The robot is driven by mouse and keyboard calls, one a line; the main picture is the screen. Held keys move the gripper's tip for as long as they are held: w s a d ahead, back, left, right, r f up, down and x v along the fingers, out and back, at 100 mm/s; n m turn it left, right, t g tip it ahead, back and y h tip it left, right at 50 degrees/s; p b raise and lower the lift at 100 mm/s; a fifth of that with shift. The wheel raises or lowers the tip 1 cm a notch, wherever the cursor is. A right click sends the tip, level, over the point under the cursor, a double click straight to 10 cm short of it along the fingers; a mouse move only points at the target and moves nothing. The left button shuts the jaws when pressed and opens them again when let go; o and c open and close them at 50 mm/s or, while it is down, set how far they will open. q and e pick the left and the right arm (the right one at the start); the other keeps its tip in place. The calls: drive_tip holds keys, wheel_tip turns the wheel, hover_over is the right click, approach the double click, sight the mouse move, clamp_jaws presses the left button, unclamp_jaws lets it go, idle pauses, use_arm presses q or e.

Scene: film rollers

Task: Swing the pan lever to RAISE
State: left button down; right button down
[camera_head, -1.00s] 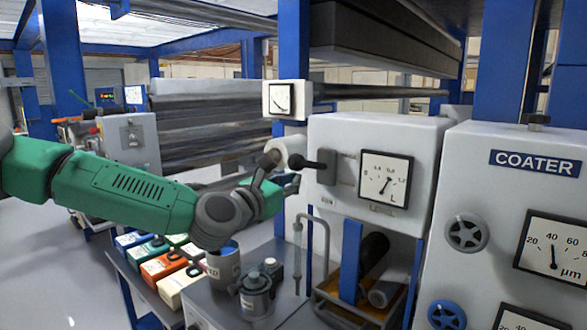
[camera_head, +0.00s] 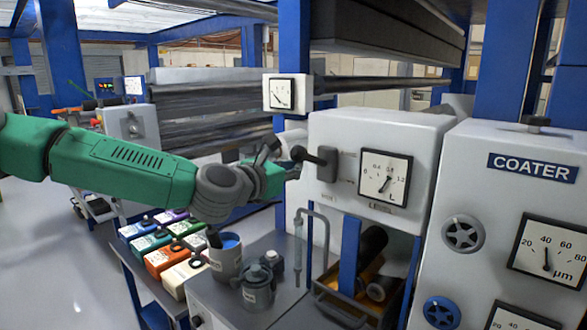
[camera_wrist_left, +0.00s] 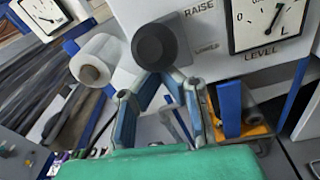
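The pan lever (camera_head: 312,158) is a black handle with a round knob on the white LEVEL panel (camera_head: 345,125); its knob points left in the head view. In the left wrist view, the dark knob (camera_wrist_left: 155,46) is large, with the RAISE label (camera_wrist_left: 200,8) to its upper right and a second, blurred label below that. My left gripper (camera_head: 286,166) is just left of and below the knob. Its two fingers (camera_wrist_left: 160,82) are apart with nothing seen between them, tips just below the knob; whether they touch it is unclear. My right gripper is out of view.
A white roll (camera_wrist_left: 95,60) is left of the knob. Below my left arm are a blue-filled pot (camera_head: 225,258), a lidded grey can (camera_head: 258,286) and several coloured containers (camera_head: 165,258). The COATER cabinet (camera_head: 500,190) stands at right.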

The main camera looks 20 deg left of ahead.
use_arm(q)
wheel_tip(320, 180, down, 4)
drive_tip(key=b, duration=0.5)
drive_tip(key=v, duration=0.9)
drive_tip(key=shift+w+a+r+b, duration=0.15)
drive_tip(key=shift+a+r+b, duration=0.15)
drive_tip(key=shift+r, duration=0.1)
drive_tip(key=shift+a, duration=0.2)
